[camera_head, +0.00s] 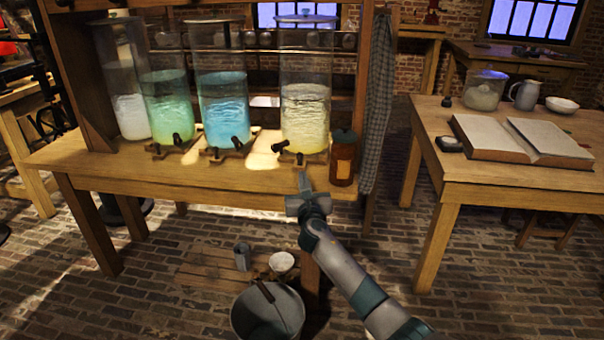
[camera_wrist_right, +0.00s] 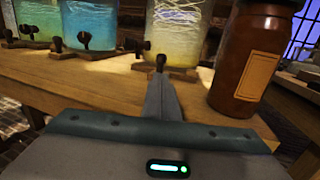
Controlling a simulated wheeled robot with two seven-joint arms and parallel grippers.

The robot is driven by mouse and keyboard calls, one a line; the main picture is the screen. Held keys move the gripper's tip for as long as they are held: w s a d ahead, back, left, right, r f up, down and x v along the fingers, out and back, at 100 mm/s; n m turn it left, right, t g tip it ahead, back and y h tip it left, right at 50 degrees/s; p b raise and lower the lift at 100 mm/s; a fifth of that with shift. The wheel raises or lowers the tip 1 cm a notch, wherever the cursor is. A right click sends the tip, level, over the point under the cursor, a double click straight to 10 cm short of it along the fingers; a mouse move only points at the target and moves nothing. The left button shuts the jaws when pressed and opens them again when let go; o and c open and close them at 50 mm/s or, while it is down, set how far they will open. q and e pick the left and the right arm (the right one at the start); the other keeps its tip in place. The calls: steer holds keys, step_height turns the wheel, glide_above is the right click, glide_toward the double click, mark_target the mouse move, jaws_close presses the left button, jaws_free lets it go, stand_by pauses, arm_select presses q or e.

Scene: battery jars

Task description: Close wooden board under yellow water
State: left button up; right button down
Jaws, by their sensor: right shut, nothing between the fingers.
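The jar of yellow water (camera_head: 305,115) stands at the right end of the wooden workbench; its lower part shows in the wrist view (camera_wrist_right: 178,30). Under it is a small wooden board (camera_head: 318,157) with a dark knob (camera_head: 300,158) at its front; the knob also shows in the wrist view (camera_wrist_right: 160,62). A dark tap (camera_head: 280,146) sticks out at the jar's lower left. My right gripper (camera_head: 303,178) is shut and empty, pointing at the board from the front. In the wrist view its fingertips (camera_wrist_right: 160,78) overlap the knob's lower end; I cannot tell if they touch. My left gripper is not in view.
A brown bottle (camera_head: 343,165) stands close right of the yellow jar. Blue (camera_head: 224,110) and green (camera_head: 168,105) jars with similar taps stand to the left. A metal bucket (camera_head: 268,315) is on the floor below. An open book (camera_head: 520,140) lies on the right table.

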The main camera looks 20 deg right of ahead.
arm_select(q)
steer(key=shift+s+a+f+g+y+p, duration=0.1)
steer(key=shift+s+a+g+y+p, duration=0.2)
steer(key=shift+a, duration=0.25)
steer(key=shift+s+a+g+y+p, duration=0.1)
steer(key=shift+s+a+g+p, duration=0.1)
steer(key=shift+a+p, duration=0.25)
arm_select(e)
steer(key=v, duration=0.7)
